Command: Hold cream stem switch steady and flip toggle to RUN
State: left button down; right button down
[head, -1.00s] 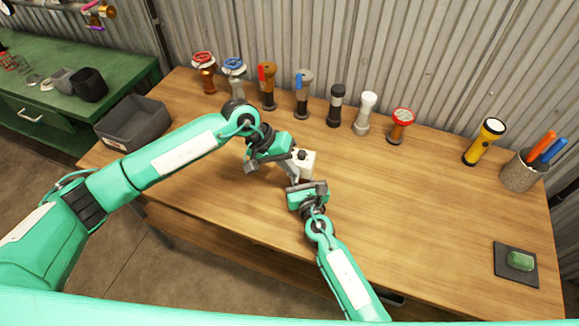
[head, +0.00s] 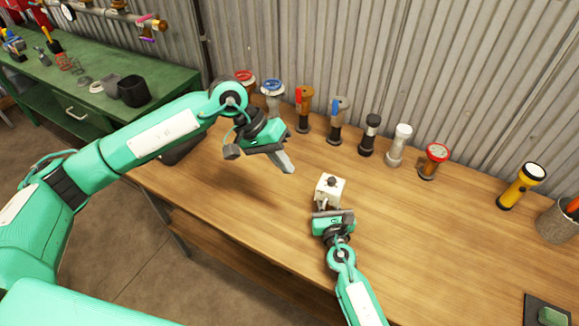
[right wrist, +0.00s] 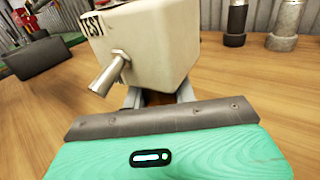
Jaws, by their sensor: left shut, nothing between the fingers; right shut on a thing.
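The cream stem switch (head: 330,188) is a small boxy cream block with a dark round knob on top, in the middle of the wooden table. My right gripper (head: 332,212) is shut on its lower part, seemingly the stem, which is mostly hidden. In the right wrist view the cream box (right wrist: 150,40) fills the top centre. Its metal toggle (right wrist: 110,72) points down-left, and the word TEST shows on the left. No RUN label is visible. My left gripper (head: 288,167) is shut and empty, up-left of the switch and apart from it.
A row of valves and stems, including a red-topped one (head: 434,160) and a white one (head: 399,145), stands along the wall behind. A yellow flashlight (head: 521,186) and a pen cup (head: 558,222) are at right.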

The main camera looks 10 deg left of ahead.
jog(key=c, duration=1.1)
grip_release()
jog(key=shift+o, duration=0.2)
jog(key=shift+s, duration=0.1)
